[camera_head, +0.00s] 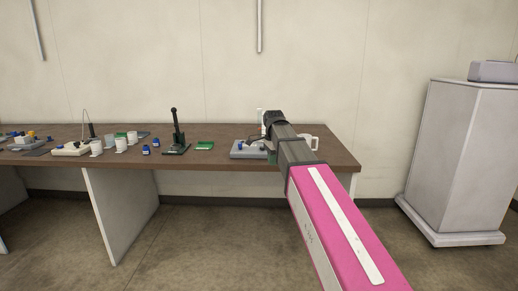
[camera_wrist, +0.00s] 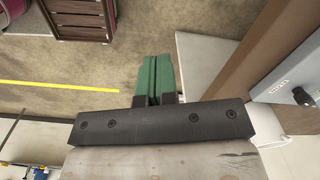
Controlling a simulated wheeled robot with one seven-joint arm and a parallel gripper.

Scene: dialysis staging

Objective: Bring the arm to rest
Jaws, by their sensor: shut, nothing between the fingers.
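My arm, with its pink link (camera_head: 335,235) and dark grey wrist section (camera_head: 293,150), reaches up from the lower right towards the table's right end. My gripper (camera_wrist: 154,82) has two green fingers that lie together, with nothing between them. In the wrist view the fingers show against the floor, beside the table's edge. In the head view a small green part shows by the wrist, but the fingertips are mostly hidden.
The brown table (camera_head: 230,160) carries a grey device (camera_head: 248,149) close to my wrist, a white mug (camera_head: 310,142), a black lever stand (camera_head: 176,140), a green block (camera_head: 204,145) and white cups (camera_head: 120,145). A grey cabinet (camera_head: 455,160) stands right. A brown crate (camera_wrist: 78,20) stands on the floor.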

